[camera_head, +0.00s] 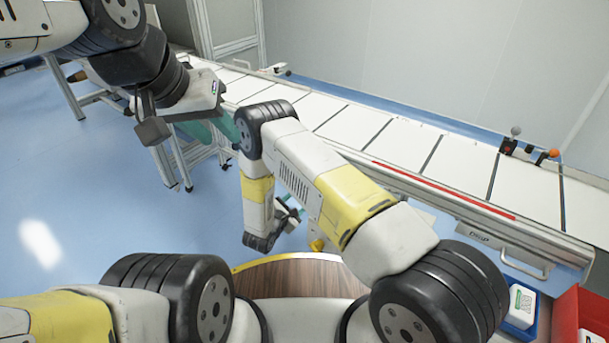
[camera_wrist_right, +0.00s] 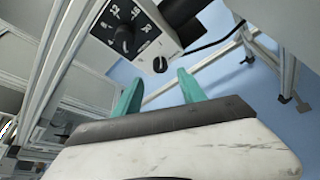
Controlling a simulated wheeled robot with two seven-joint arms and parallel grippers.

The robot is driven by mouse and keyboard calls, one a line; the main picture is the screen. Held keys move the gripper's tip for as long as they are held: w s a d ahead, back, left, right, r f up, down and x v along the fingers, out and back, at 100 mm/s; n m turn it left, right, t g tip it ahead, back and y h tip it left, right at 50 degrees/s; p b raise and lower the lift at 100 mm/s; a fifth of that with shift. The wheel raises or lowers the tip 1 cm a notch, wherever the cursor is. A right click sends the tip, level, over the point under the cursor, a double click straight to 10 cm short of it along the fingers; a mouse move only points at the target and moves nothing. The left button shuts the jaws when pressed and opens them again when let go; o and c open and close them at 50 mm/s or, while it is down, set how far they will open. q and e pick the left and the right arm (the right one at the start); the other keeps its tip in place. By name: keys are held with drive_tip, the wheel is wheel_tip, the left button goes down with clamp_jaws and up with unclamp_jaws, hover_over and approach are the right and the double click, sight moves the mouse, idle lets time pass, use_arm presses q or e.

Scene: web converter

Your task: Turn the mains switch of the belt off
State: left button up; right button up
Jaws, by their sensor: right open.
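In the right wrist view a grey control box (camera_wrist_right: 153,25) hangs ahead of my fingers. Its dark face carries a large black dial with numbers (camera_wrist_right: 124,38). A small round black knob with a light mark (camera_wrist_right: 160,65) sits on its lower part. No label shows which is the mains switch. My right gripper (camera_wrist_right: 160,87) is open and empty, its teal fingers just below the small knob and apparently apart from it. In the head view its forearm hides most of it. My left gripper (camera_head: 213,128) is beside the belt's left part; its finger gap is unclear. The white belt (camera_head: 390,135) runs diagonally.
Metal legs (camera_wrist_right: 285,75) and a black cable stand right of the box. A red bin (camera_head: 575,315) and a blue box (camera_head: 521,304) are at the lower right. Orange and grey knobs (camera_head: 553,153) stand on the belt's far edge. Blue floor (camera_head: 75,190) is clear at left.

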drive_tip(key=x, duration=0.7)
drive_tip(key=shift+w+d, duration=0.15)
drive_tip(key=shift+w, duration=0.1)
drive_tip(key=shift+f, duration=0.1)
clamp_jaws()
